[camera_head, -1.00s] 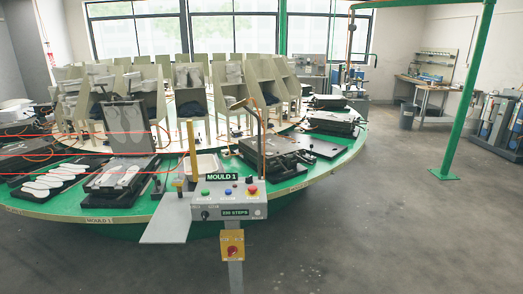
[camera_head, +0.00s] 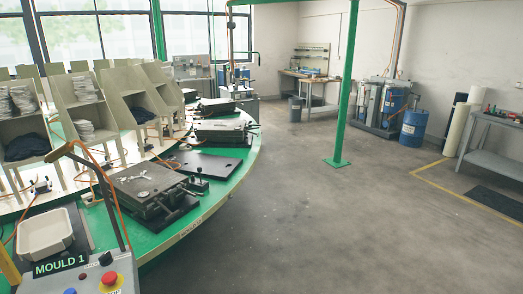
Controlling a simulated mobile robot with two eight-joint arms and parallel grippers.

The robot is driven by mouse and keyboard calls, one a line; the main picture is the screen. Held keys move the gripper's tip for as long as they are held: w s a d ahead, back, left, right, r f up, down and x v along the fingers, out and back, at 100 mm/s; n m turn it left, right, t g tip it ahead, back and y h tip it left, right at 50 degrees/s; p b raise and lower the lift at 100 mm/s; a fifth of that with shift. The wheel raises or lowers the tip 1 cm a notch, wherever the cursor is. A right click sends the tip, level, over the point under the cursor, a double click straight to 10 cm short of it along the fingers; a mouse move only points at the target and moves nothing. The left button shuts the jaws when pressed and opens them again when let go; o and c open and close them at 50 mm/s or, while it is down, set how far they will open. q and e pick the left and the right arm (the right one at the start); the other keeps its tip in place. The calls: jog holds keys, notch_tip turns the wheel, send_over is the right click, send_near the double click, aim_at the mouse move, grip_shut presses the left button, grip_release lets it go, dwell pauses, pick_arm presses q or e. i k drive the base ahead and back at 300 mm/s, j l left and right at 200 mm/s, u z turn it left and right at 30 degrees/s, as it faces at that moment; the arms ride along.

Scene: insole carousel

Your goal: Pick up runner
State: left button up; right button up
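No piece in view can be told for certain as the runner. Small pale pieces (camera_head: 142,194) lie on top of a dark closed mould (camera_head: 150,180) on the green carousel (camera_head: 205,205), at the left of the view. They are too small to identify. An off-white tray (camera_head: 45,250) stands at the lower left, near the control box, and looks empty. Neither of my grippers is in view.
The control box (camera_head: 85,280) labelled MOULD 1 is at the lower left, with a lamp post beside it. A green post (camera_head: 346,85) stands on the floor right of centre. A blue drum (camera_head: 413,128) and a grey table (camera_head: 492,138) are at the right. The middle floor is clear.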

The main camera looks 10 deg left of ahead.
aim_at(142, 174)
jog(key=i+u, duration=0.15)
jog(key=i, duration=0.35)
jog(key=i+l+u, duration=0.15)
jog(key=i, duration=0.3)
jog(key=i+l+u, duration=0.2)
jog(key=i, duration=0.25)
jog(key=i+j+u, duration=0.15)
jog(key=i+u, duration=0.55)
jog(key=u, duration=0.25)
jog(key=i+l+u, duration=0.15)
jog(key=i+u, duration=0.45)
jog(key=i, duration=0.3)
jog(key=i+l+u, duration=0.2)
jog(key=i, duration=0.25)
